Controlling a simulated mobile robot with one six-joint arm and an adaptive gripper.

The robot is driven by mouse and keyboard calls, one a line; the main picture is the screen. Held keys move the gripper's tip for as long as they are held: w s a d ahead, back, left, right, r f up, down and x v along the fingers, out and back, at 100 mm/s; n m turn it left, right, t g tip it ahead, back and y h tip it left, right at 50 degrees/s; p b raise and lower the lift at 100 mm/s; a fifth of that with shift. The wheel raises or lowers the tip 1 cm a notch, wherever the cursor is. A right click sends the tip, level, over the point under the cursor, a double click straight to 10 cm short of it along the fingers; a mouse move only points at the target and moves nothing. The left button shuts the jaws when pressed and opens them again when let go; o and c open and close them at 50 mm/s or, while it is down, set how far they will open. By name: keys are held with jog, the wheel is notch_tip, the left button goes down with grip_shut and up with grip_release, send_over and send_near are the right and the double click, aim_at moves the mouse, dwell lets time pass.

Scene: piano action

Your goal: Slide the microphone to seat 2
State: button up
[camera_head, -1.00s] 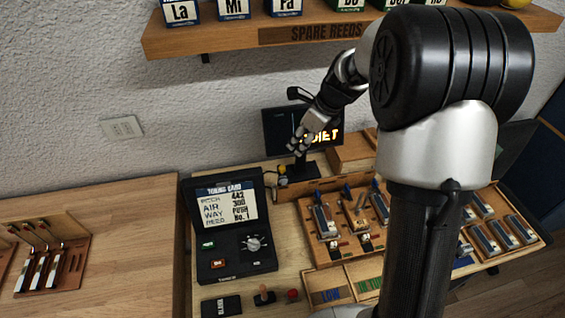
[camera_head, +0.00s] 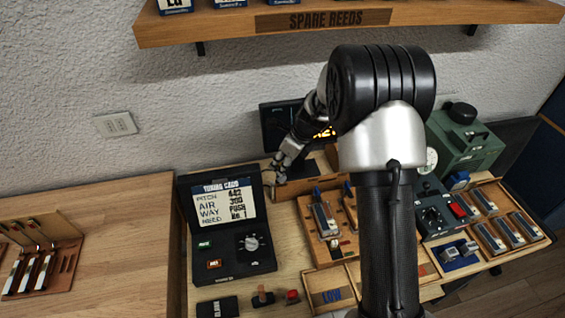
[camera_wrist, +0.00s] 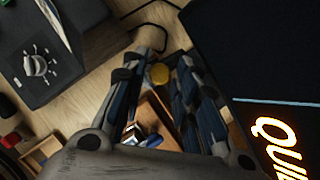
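The microphone shows as a round yellow head (camera_wrist: 159,73) in the wrist view, between my gripper's two fingers. My gripper (camera_wrist: 165,62) has its fingers apart, with a narrow gap seen beside the yellow head; I cannot tell whether either finger touches it. In the head view my gripper (camera_head: 276,174) is low beside the tuning card box, at the left end of a wooden block or rail (camera_head: 307,185). There the fingers mostly hide the microphone. I cannot make out numbered seats.
The tuning card box (camera_head: 226,228) stands close left of my gripper. A dark screen with glowing letters (camera_head: 276,124) is right behind it; it also fills the right of the wrist view (camera_wrist: 270,60). Reed trays (camera_head: 325,225) lie in front. A shelf (camera_head: 230,25) hangs above.

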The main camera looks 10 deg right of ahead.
jog(key=shift+c, duration=0.5)
grip_shut()
jog(key=shift+d, duration=0.1)
jog(key=d+p, duration=0.5)
jog(key=d, duration=1.6)
jog(key=shift+o, duration=0.5)
grip_release()
jog(key=shift+a, duration=0.1)
